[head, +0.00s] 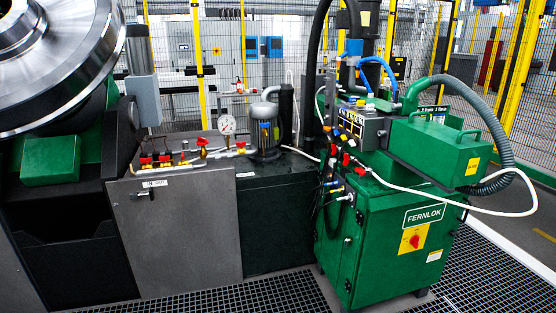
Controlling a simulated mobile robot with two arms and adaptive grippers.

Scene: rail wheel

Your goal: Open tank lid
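Neither of my grippers shows in the head view. No part is clearly marked as the tank lid, so I cannot tell which one it is. A green box-shaped cover (442,150) with handles sits on top of the green FERNLOK cabinet (388,245) at the right; it looks shut. A dark low tank-like unit (279,220) with a flat top stands left of that cabinet. A grey cabinet (187,226) with a small latch and a white label stands left of it, its front panel shut.
A pressure gauge (226,125) and red-handled valves (165,161) sit on the grey cabinet. A large metal wheel (62,52) is at upper left. A grey corrugated hose (487,118) and a white hose (455,203) loop at the right. Grated floor (260,297) lies in front.

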